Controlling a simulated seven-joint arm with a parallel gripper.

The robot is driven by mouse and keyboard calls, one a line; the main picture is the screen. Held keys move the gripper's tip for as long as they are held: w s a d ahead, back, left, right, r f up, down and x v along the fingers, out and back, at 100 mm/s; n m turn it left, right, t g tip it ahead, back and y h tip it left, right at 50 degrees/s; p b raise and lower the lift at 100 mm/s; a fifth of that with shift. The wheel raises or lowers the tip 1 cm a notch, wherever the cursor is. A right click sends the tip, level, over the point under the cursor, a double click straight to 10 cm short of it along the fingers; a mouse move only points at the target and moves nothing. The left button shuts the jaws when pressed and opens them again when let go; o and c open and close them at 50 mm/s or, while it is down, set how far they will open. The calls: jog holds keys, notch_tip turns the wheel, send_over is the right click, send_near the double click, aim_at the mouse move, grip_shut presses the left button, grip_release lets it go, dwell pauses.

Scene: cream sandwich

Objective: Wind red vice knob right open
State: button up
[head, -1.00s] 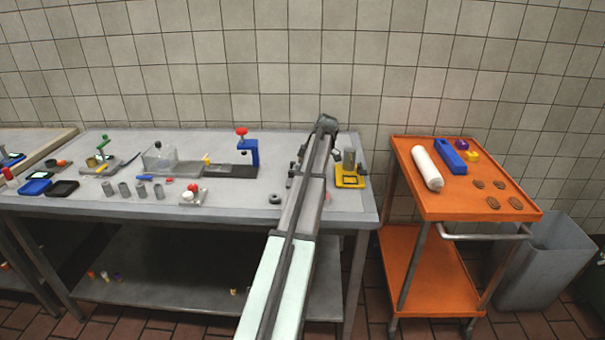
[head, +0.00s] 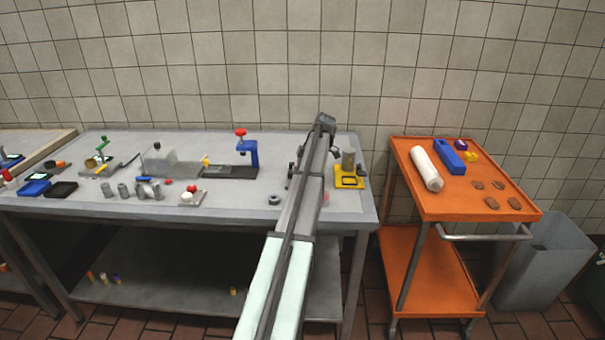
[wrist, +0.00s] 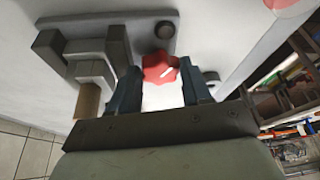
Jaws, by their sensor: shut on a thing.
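In the wrist view, the red knob (wrist: 157,68), lobed and with a small white mark, sits between the two dark fingers of my gripper (wrist: 161,77). The gripper is shut on it. A grey vice body (wrist: 115,45) lies behind and left of the knob. A tan cylinder (wrist: 88,100) sticks out of the grey block at left.
In the head view, a yellow-based device (head: 349,181) stands close right of my arm. A blue stand (head: 247,158) with a red top and a grey ring (head: 274,199) are to the left. The orange cart (head: 432,206) stands right of the bench, with a gap between.

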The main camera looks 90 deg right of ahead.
jog(key=shift+w+a+f+n+y, duration=0.1)
jog(key=shift+w+n+y, duration=0.2)
jog(key=shift+n, duration=0.4)
jog(key=shift+w+a+f+n+y, duration=0.15)
jog(key=shift+n+y, duration=0.15)
jog(key=shift+n, duration=0.4)
jog(key=shift+d, duration=0.1)
jog(key=o, duration=0.8)
jog(key=shift+r, duration=0.1)
jog(key=shift+c, duration=0.2)
jog(key=shift+s+d+r, duration=0.3)
jog(key=shift+d+r, duration=0.05)
jog(key=shift+r, duration=0.25)
jog(key=a+v, duration=0.1)
jog(key=v, duration=0.6)
jog(key=shift+d, duration=0.35)
